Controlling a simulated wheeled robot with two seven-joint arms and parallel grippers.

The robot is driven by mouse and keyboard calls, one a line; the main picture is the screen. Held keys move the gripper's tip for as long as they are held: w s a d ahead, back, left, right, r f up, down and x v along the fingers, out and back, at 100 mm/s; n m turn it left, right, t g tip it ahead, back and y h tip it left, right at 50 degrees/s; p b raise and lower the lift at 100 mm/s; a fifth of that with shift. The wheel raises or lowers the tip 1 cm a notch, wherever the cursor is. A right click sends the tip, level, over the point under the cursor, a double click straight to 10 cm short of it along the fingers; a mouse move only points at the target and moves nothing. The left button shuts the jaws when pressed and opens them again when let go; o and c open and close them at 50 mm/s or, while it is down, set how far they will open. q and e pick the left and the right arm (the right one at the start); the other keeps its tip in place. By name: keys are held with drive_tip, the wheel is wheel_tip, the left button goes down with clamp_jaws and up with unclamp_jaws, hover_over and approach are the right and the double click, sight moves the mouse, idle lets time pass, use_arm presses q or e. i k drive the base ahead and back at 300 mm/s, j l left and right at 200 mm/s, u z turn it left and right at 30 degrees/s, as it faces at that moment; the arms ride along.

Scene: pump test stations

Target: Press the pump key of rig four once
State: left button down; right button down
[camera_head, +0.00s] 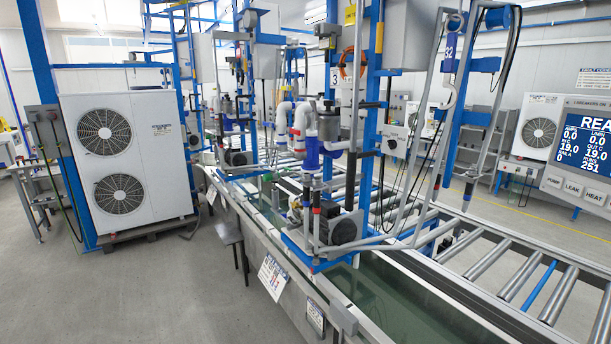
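A test panel with a dark blue screen (588,145) stands at the right edge, cut off by the frame. Its screen shows large letters starting "REA" and rows of numbers. Below the screen is a row of pale keys: a pump key (553,181), a leak key (572,188) and a heat key (593,196). I cannot read a rig number on this panel. A rig with white pipes and blue fittings (311,150) stands in the middle, with a small sign "3" (348,77) above it. Neither of my grippers is in view.
A roller conveyor (522,279) runs diagonally, with a water trough (380,290) along its near side. A white two-fan unit (128,160) stands at left. Blue posts and hoses rise over the conveyor. Grey floor (130,290) is clear at front left.

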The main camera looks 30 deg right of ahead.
sight(555, 181)
drive_tip(key=i+z, duration=0.3)
drive_tip(key=i, duration=0.2)
drive_tip(key=i+j+z, duration=0.3)
drive_tip(key=i, duration=0.15)
drive_tip(key=i+j+z, duration=0.15)
drive_tip(key=i+z, duration=0.15)
drive_tip(key=i, duration=0.15)
drive_tip(key=i+z, duration=0.2)
drive_tip(key=z, duration=0.25)
drive_tip(key=i+z, duration=0.15)
drive_tip(key=z, duration=0.3)
drive_tip(key=i+z, duration=0.2)
drive_tip(key=z, duration=0.25)
drive_tip(key=i+j+z, duration=0.15)
drive_tip(key=z, duration=0.25)
drive_tip(key=i+j+z, duration=0.1)
drive_tip(key=j+z, duration=0.15)
drive_tip(key=z, duration=0.2)
